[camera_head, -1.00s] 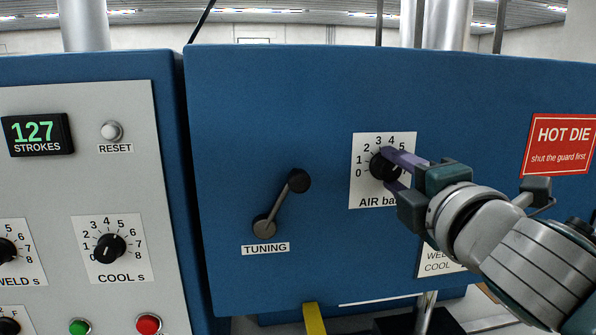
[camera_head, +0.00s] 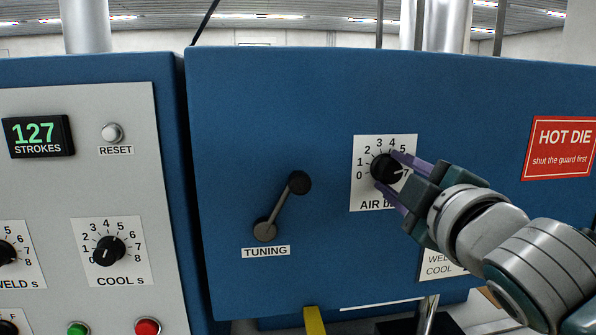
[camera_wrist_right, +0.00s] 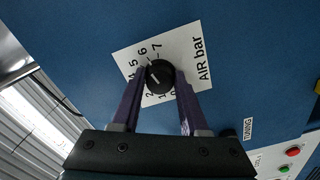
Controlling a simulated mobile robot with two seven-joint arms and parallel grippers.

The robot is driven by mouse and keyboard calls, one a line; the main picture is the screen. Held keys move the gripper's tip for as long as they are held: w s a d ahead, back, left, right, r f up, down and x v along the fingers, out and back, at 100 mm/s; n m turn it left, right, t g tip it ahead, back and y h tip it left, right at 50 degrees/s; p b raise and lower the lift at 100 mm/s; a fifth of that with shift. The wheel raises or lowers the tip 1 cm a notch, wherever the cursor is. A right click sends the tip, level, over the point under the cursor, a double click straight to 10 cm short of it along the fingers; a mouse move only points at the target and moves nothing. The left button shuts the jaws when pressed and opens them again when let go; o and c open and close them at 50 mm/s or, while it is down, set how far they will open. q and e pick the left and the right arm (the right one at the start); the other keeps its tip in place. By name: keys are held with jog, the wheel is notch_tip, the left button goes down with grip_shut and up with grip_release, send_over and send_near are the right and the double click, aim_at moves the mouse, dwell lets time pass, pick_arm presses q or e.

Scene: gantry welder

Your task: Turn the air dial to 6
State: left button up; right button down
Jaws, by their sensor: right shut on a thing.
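The air dial (camera_head: 385,169) is a round black knob on a white plate (camera_head: 366,201) marked AIR bar, on the blue panel. Its white pointer mark faces right in the head view, near the 7; the 6 is hidden there by a finger. The wrist view shows the dial (camera_wrist_right: 159,76) with the 6 and 7 uncovered above it. My right gripper (camera_head: 394,176) is shut on the dial, one purple finger on each side; it also shows in the wrist view (camera_wrist_right: 158,88). My left gripper is not in view.
A TUNING lever (camera_head: 282,207) stands out from the panel left of the dial. A red HOT DIE sign (camera_head: 560,148) is at the right. Left is a grey control panel (camera_head: 60,190) with a COOL dial (camera_head: 109,250), a RESET button (camera_head: 112,132) and a 127 strokes display (camera_head: 38,136).

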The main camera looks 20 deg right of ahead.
dwell(0.4)
jog(key=shift+c, duration=2.1)
grip_release()
jog(key=b+v, duration=0.3)
jog(key=v, duration=0.7)
jog(key=shift+b, duration=0.4)
jog(key=shift+a+f, duration=0.1)
